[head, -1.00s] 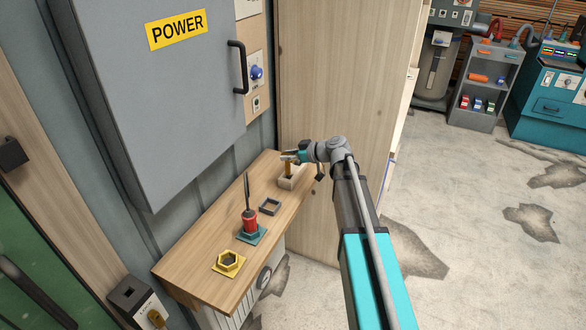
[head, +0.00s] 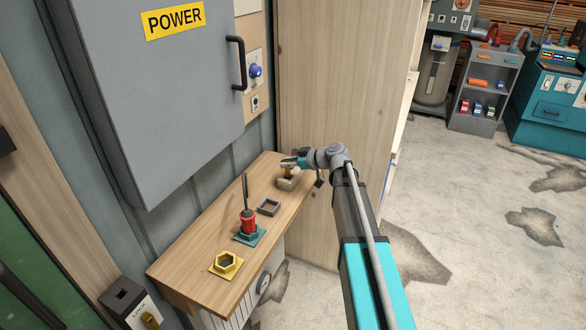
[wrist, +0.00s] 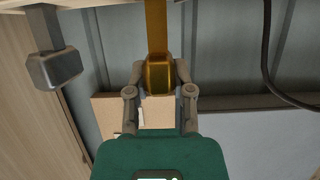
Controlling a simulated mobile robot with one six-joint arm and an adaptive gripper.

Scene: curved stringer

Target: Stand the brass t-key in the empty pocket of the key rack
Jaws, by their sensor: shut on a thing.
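The brass t-key (wrist: 157,75) is between the fingers of my gripper (wrist: 158,85) in the wrist view. Its shaft runs straight towards the top edge, where its far end is out of view. In the head view the t-key (head: 287,172) is a small brass piece under my gripper (head: 290,164), upright over a beige block (head: 288,184) that looks like the key rack. I cannot tell whether the tip is inside a pocket. A grey block-headed piece (wrist: 55,67) on a shaft shows to the left in the wrist view.
On the wooden bench stand a dark square tray (head: 269,207), a red holder with a dark spike (head: 248,220) and a yellow hexagonal ring (head: 226,263). The grey power cabinet (head: 170,100) overhangs on the left. A wooden panel (head: 335,100) rises behind the arm.

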